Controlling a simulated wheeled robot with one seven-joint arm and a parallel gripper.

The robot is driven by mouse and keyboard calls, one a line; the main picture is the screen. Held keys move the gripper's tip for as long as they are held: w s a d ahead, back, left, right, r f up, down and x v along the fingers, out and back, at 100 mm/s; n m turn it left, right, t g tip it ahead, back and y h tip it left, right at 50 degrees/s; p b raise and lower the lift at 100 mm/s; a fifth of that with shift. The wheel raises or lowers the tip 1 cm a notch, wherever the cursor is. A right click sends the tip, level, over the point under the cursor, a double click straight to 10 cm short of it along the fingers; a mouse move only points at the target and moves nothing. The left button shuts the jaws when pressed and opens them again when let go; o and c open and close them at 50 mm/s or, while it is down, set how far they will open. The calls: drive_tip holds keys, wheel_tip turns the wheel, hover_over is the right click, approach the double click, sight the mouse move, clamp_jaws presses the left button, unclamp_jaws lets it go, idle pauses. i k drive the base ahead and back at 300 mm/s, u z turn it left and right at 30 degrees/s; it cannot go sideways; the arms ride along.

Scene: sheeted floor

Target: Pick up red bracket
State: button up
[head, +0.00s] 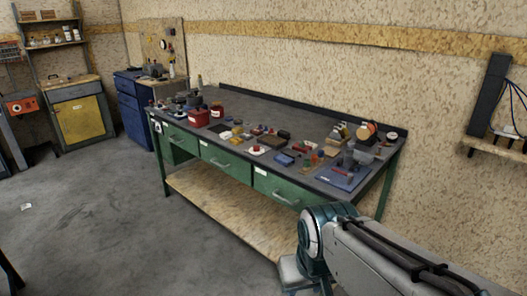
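Several small red items lie among the parts on the green workbench (270,106), too small to tell which is the red bracket. A small red piece (298,147) lies near the middle of the front edge. A round red item (257,149) sits on something white to its left. A red container (199,117) stands farther left. My arm reaches in from the lower right, in front of the bench and apart from the parts.
A blue tray or mat (343,176) lies at the bench's right end, with an orange-faced spool (366,131) behind it. The back of the benchtop is mostly clear. A blue cabinet (134,103) and a yellow-door cabinet (80,120) stand left. The floor at left is mostly open.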

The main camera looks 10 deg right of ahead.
sight(295, 147)
drive_tip(key=u, duration=0.05)
drive_tip(key=k, duration=0.25)
drive_tip(key=u, duration=0.8)
drive_tip(key=i, duration=1.5)
drive_tip(key=z, duration=0.6)
drive_tip(key=i, duration=1.25)
drive_tip(key=z, duration=1.6)
drive_tip(key=i, duration=0.65)
drive_tip(key=z, duration=0.4)
